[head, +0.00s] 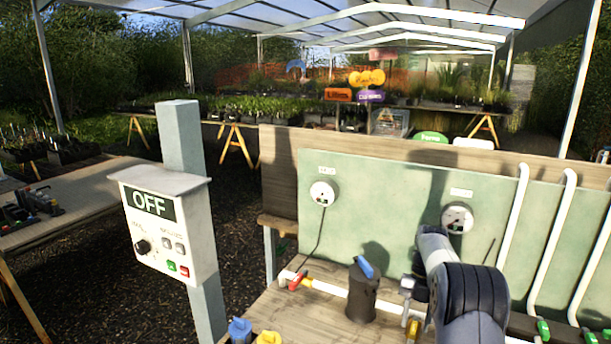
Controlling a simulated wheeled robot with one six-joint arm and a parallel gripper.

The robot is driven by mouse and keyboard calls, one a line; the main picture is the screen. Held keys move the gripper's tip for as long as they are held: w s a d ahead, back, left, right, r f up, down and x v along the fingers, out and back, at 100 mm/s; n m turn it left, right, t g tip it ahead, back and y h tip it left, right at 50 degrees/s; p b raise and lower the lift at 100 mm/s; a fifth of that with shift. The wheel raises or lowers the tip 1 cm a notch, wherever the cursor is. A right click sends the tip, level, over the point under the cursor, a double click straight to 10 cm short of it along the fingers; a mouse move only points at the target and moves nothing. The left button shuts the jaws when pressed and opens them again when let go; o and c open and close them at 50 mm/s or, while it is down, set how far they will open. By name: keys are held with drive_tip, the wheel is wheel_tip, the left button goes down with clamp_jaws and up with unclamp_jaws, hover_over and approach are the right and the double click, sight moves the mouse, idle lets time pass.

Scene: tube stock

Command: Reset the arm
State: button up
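My arm (462,290) rises from the bottom edge at the right of the head view, in front of the green back panel and over the wooden bench. Its grey and dark links bend forward and down to the left, to a dark wrist part near the white pipe. The fingers of my gripper cannot be made out; the arm's links hide that end. I see nothing held.
The bench (320,318) carries a white pipe with a red-handled valve (297,281), a dark canister with blue top (362,290) and a yellow valve (412,330). Two gauges (322,194) (457,218) are on the panel. An "OFF" control box (165,225) stands left on a post.

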drive_tip(key=shift+s+f, duration=0.15)
drive_tip(key=shift+f, duration=0.2)
drive_tip(key=shift+r, duration=0.1)
